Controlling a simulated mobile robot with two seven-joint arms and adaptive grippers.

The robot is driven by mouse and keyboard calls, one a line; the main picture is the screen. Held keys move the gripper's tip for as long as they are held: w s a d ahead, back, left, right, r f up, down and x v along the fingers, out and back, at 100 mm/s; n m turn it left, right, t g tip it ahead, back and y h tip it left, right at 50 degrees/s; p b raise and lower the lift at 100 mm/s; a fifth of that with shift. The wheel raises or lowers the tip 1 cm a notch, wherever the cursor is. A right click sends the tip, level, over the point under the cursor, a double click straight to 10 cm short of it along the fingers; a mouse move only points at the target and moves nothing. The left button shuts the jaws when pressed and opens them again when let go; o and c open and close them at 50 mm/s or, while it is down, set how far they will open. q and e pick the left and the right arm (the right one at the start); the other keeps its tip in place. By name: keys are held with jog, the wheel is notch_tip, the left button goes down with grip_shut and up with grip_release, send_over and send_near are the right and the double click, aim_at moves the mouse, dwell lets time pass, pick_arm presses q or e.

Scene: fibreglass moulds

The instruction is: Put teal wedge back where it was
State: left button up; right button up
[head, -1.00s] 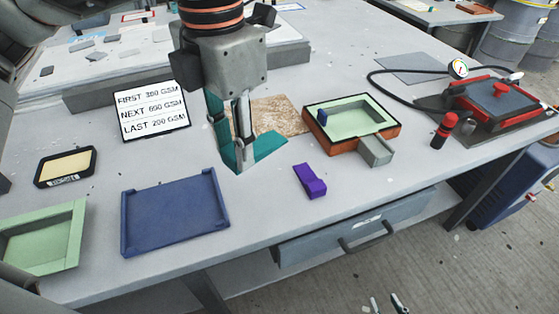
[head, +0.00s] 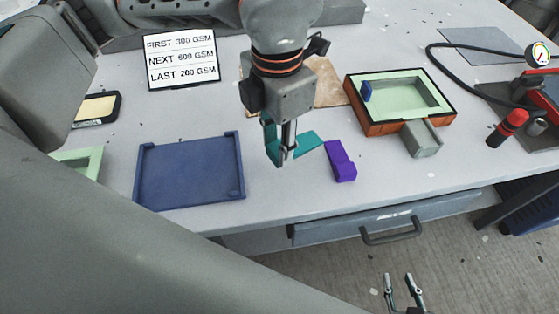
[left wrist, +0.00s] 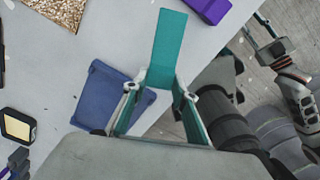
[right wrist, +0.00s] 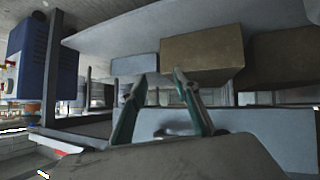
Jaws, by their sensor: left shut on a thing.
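The teal wedge (head: 309,142) is held in my left gripper (head: 281,157), which is shut on it over the table, just left of the purple wedge (head: 340,160). In the left wrist view the teal wedge (left wrist: 167,45) sticks out flat between the fingertips. I cannot tell whether it touches the table. The blue tray (head: 190,172) lies empty to the left of the gripper. My right gripper (head: 404,282) is open and empty, low in front of the table's drawer; the right wrist view shows its fingers apart (right wrist: 160,78).
A fibre mat (head: 325,83) lies behind the gripper. A sign (head: 181,60) stands at the back. A green tray (head: 82,160) is partly hidden.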

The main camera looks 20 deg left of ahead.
pick_arm(q)
notch_tip(320, 180, down, 2)
jog(key=shift+f, duration=0.2)
notch_tip(320, 180, down, 4)
jog(key=shift+f+b, duration=0.1)
jog(key=shift+b, duration=0.3)
pick_arm(e)
jog(key=shift+w+f, duration=0.2)
jog(key=shift+f, duration=0.15)
pick_arm(q)
jog(key=o, duration=1.1)
